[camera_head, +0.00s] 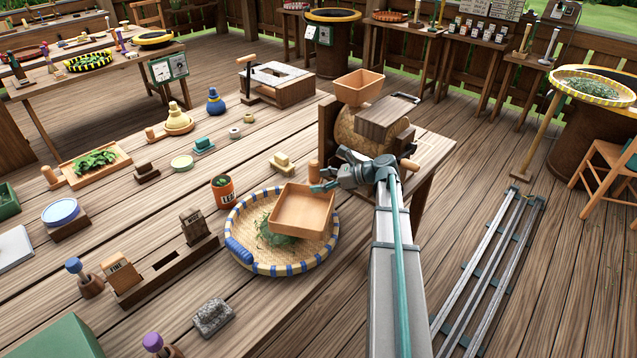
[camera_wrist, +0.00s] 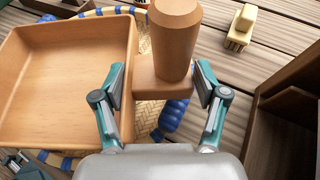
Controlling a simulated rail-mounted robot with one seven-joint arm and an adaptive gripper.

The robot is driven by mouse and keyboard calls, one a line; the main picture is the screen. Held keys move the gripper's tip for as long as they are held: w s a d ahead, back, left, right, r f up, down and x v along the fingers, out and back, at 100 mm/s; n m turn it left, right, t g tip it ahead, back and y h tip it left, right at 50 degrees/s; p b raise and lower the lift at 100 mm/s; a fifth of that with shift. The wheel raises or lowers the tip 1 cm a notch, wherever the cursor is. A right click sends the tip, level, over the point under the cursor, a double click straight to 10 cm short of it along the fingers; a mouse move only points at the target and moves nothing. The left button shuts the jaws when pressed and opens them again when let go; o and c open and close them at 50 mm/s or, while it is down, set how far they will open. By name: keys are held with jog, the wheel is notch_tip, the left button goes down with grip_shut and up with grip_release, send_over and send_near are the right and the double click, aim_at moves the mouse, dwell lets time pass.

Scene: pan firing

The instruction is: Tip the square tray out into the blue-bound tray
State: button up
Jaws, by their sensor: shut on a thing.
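The square wooden tray (camera_head: 303,208) is held over the blue-bound tray (camera_head: 325,252), a round woven tray with blue bands on its rim. Its visible inside is bare, and in the wrist view its floor (camera_wrist: 70,85) shows empty. It looks somewhat tilted; I cannot tell how much. Green leaves (camera_head: 270,236) lie in the woven tray, partly hidden by the square tray. My gripper (camera_head: 322,187) is shut on the square tray's wooden handle (camera_wrist: 174,40), its fingers on either side in the wrist view. The woven tray's blue binding (camera_wrist: 172,115) shows below.
An orange pot (camera_head: 222,190) stands close behind the woven tray. A yellowish brush (camera_head: 282,163) lies farther back. A wooden stand with a drum (camera_head: 352,128) is behind my gripper. A grey block (camera_head: 212,318) and wooden holder (camera_head: 168,262) are at front left.

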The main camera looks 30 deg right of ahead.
aim_at(317, 169)
jog(key=shift+r+p, duration=2.45)
jog(key=shift+r, duration=0.1)
jog(key=s+a, duration=0.1)
jog(key=a, duration=0.1)
jog(key=s+a, duration=0.2)
jog(key=shift+s+a+f, duration=0.2)
jog(key=shift+s, duration=0.05)
jog(key=s+a+f, duration=0.1)
jog(key=s+a, duration=0.3)
jog(key=a, duration=0.5)
jog(key=s+a+f+n+g+y+b, duration=0.1)
jog(key=s+a, duration=0.3)
jog(key=a, duration=0.5)
jog(key=shift+s, duration=0.15)
jog(key=shift+d, duration=0.15)
